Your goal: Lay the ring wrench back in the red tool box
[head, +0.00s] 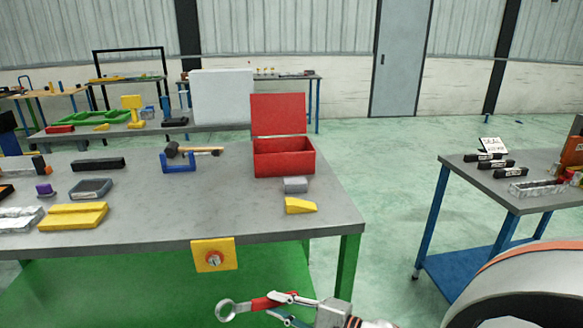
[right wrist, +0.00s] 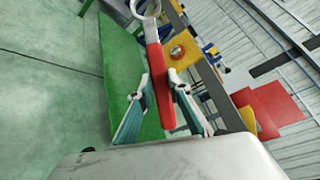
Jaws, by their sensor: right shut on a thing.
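The ring wrench (head: 229,310) has a silver ring end and a red handle. My right gripper (head: 280,300) is shut on its red handle and holds it in front of the table's near edge, below the tabletop in the picture. In the right wrist view the red handle (right wrist: 158,78) lies between the two fingers of the gripper (right wrist: 172,100), ring end pointing away. The red tool box (head: 284,160) stands on the grey table with its lid up at the back. It also shows in the right wrist view (right wrist: 272,108). My left gripper is not in view.
The grey table (head: 140,220) also bears a grey block (head: 295,184) and a yellow wedge (head: 300,205) just in front of the box, and a blue holder (head: 180,163) to its left. A yellow plate (head: 214,254) hangs on the front edge. A second table (head: 510,180) stands right.

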